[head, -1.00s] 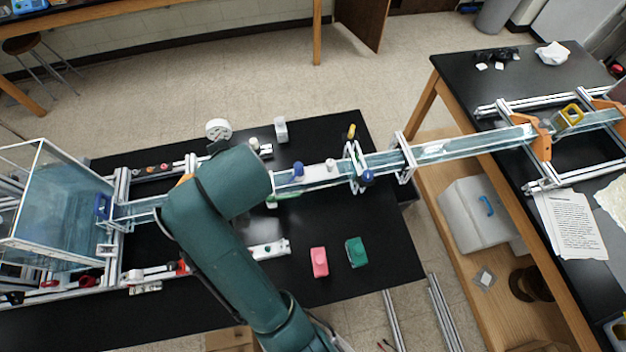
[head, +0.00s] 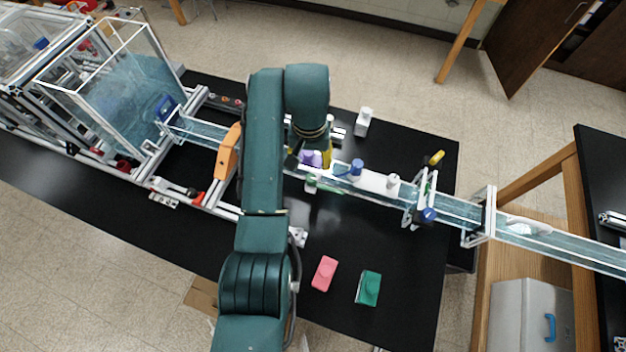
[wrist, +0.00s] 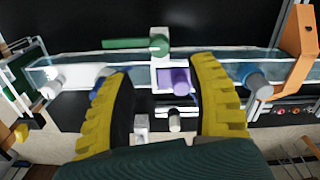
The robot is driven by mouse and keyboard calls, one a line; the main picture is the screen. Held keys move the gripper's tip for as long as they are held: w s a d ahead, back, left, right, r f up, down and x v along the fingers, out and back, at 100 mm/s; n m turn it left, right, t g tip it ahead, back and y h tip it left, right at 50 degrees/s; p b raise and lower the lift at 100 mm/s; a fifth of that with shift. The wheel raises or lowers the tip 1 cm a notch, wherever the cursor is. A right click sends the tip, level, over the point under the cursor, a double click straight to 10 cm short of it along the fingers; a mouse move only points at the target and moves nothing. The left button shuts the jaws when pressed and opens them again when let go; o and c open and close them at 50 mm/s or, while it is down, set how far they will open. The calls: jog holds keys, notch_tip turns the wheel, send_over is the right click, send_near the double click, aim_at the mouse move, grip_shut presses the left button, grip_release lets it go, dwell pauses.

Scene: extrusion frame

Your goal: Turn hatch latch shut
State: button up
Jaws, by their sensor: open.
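A clear water channel (head: 455,210) crosses the black bench; it also spans the wrist view (wrist: 225,68). A white collar (wrist: 162,64) on it carries a long green handle (wrist: 138,44) and a purple block (wrist: 176,81). The purple block (head: 311,158) also shows in the head view, partly behind my gripper. I cannot tell which part is the hatch latch. My gripper (wrist: 166,70) is open, with its yellow ridged fingers apart. The purple block shows between the fingertips, nearer the right one; I see no contact. In the head view my gripper (head: 326,150) is mostly hidden by my arm.
Blue (head: 356,169) and white (head: 392,181) knobs stand along the channel. An orange bracket (head: 228,150) and a clear tank (head: 125,75) are at left. Pink (head: 324,273) and green (head: 369,288) blocks lie on the open bench front.

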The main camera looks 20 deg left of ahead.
aim_at(311, 178)
notch_tip(311, 178, down, 10)
jog(key=shift+r, duration=0.25)
grip_shut()
